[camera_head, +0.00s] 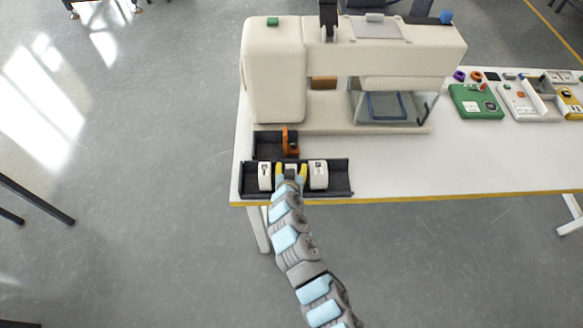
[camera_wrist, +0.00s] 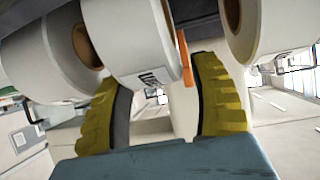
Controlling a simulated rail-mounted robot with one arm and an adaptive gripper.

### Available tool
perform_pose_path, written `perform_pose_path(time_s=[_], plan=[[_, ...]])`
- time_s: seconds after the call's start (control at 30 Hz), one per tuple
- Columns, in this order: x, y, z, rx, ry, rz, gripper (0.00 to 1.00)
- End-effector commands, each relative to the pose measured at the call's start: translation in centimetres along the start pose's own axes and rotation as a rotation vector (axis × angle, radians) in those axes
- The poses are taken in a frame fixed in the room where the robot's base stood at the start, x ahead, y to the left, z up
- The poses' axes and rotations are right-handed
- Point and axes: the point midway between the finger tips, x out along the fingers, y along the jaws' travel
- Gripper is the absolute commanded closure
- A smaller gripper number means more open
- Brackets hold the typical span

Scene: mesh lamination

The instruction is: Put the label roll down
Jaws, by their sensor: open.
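My gripper (camera_head: 290,171) is over the front black tray (camera_head: 343,184), near the table's front edge. Its two yellow fingers are spread and open, and they also show in the wrist view (camera_wrist: 157,100). A white label roll (camera_wrist: 130,38) with a small printed mark lies between and just beyond the fingertips; in the head view it is mostly hidden by my gripper. I cannot tell whether the fingers touch it. A second white roll (camera_head: 264,177) stands in the tray to the left, and a third (camera_head: 318,175) to the right.
A smaller black tray (camera_head: 266,144) behind holds an orange part (camera_head: 290,142). A large cream machine (camera_head: 275,75) with a clear-sided chamber stands behind the trays. The white table (camera_head: 450,160) is clear to the right of the trays. Green, white and yellow devices stand far right.

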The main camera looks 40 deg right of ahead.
Motion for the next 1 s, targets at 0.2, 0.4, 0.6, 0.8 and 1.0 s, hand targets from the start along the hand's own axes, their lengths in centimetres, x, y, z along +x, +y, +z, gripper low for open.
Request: perform_pose_path(time_s=[0.2,0.4,0.6,0.8,1.0], plan=[[-1.6,0.0,-0.1,0.001,0.002,0.0,0.37],[-3.7,-0.1,0.0,0.0,0.002,-0.003,0.37],[-5.9,-0.1,-0.1,0.0,0.003,-0.002,0.37],[-8.3,0.0,0.1,0.0,0.0,-0.001,0.37],[-10.4,-0.1,-0.1,0.0,0.003,-0.003,0.37]])
